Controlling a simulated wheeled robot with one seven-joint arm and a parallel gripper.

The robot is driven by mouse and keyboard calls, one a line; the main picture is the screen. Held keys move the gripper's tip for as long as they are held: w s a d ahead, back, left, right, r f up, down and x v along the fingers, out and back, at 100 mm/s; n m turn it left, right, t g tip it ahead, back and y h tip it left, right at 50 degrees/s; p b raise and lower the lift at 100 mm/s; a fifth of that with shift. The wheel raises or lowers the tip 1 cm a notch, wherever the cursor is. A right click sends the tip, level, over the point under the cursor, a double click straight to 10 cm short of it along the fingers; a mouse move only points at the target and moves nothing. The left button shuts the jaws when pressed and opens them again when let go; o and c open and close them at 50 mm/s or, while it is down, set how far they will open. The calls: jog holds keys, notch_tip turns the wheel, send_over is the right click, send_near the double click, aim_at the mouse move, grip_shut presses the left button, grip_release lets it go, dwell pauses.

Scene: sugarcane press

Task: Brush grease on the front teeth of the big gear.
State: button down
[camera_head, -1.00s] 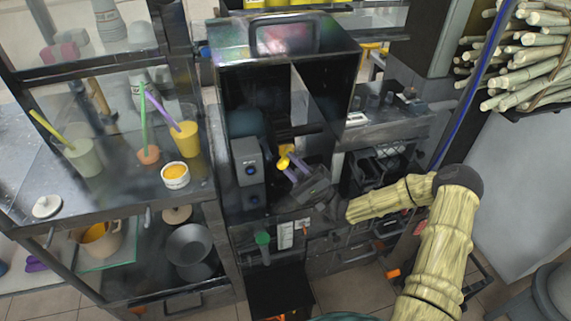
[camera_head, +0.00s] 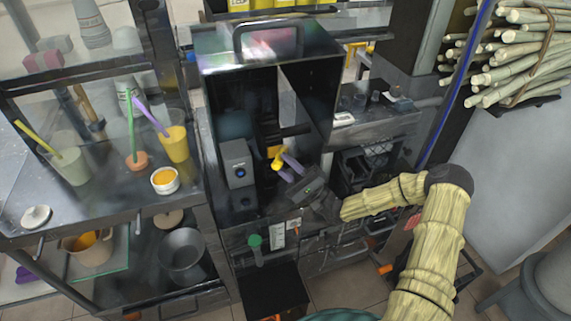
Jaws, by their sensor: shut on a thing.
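My gripper (camera_head: 285,165) has purple fingers and is at the front opening of the black press (camera_head: 312,85). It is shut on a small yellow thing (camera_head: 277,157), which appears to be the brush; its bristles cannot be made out. The yellow thing is in front of the dark interior, right of a grey box with a blue button (camera_head: 237,164). The big gear cannot be told apart in the dark interior, so contact with its teeth cannot be judged. A small white bowl with orange-yellow contents (camera_head: 165,180), possibly the grease, stands on the left counter.
The left counter (camera_head: 105,195) holds a yellow cup (camera_head: 174,146), a pale green cup (camera_head: 70,167) and a white lid (camera_head: 36,217). A green knob (camera_head: 255,240) is under the press. Cane stalks (camera_head: 520,55) fill a rack at upper right.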

aim_at(274, 168)
jog(key=shift+s+a+p, duration=0.25)
jog(key=shift+a+p, duration=0.1)
jog(key=shift+a, duration=0.35)
jog(key=shift+s+a+p, duration=0.2)
jog(key=shift+a+p, duration=0.1)
jog(key=shift+a, duration=0.4)
jog(key=a, duration=0.1)
jog(key=a+p, duration=0.1)
jog(key=a, duration=0.1)
jog(key=shift+s+p, duration=0.3)
jog(key=shift+s, duration=0.1)
jog(key=s+d+p, duration=0.1)
jog(key=s+p, duration=0.2)
jog(key=s, duration=0.2)
jog(key=shift+s+d, duration=0.35)
jog(key=shift+s, duration=0.05)
jog(key=shift+s, duration=0.1)
